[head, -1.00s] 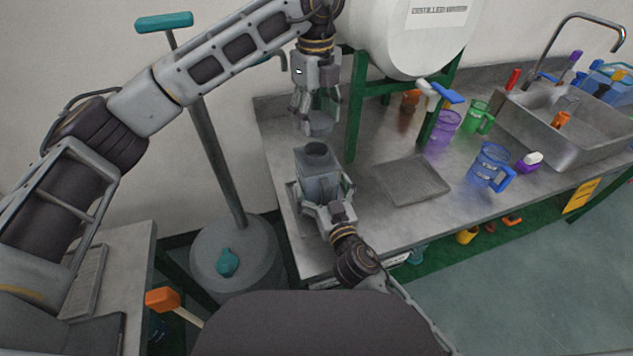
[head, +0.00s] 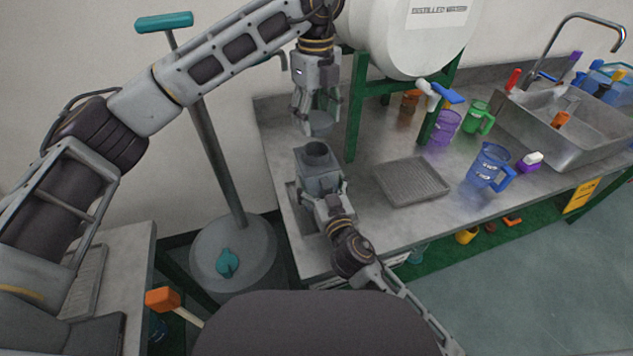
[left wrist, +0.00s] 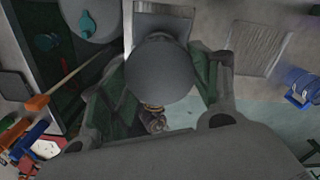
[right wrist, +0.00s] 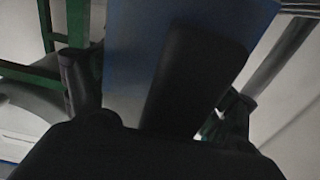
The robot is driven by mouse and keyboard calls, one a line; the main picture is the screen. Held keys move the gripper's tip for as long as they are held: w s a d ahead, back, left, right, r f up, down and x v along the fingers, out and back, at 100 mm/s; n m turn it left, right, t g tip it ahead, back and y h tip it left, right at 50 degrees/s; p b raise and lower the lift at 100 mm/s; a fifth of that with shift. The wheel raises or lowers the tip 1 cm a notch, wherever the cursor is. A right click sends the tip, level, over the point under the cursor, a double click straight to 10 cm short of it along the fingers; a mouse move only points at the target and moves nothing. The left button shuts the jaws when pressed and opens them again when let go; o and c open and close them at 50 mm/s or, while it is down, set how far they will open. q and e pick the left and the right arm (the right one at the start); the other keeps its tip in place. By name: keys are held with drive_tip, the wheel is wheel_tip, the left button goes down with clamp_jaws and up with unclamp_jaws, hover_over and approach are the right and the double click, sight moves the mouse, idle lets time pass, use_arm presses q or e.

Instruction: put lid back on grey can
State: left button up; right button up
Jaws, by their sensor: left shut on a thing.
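The grey can (head: 319,182) stands upright near the left end of the bench, its round dark neck facing up. My left gripper (head: 316,112) is shut on the round grey lid (head: 320,127) and holds it above the neck, with a small gap between them. In the left wrist view the lid (left wrist: 160,75) lies between the fingers and hides part of what is below. My right gripper (head: 328,204) is at the near side of the can. The right wrist view shows the can's face (right wrist: 135,60) close up; whether the fingers press on it is unclear.
A grey ribbed tray (head: 412,182) lies right of the can. A white tank (head: 405,40) on a green stand (head: 357,105) rises behind. A blue jug (head: 487,165), other coloured vessels and a sink (head: 565,125) are farther right. A teal-handled post (head: 205,130) stands left.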

drive_tip(key=c, duration=0.6)
use_arm(q)
hover_over(316, 143)
drive_tip(key=s, duration=0.3)
drive_tip(key=shift+w+f, duration=0.15)
drive_tip(key=shift+f, duration=2.35)
drive_tip(key=shift+f, duration=0.1)
drive_tip(key=shift+f, duration=0.8)
drive_tip(key=shift+f, duration=0.55)
use_arm(e)
drive_tip(key=c, duration=0.5)
drive_tip(key=shift+c, duration=0.2)
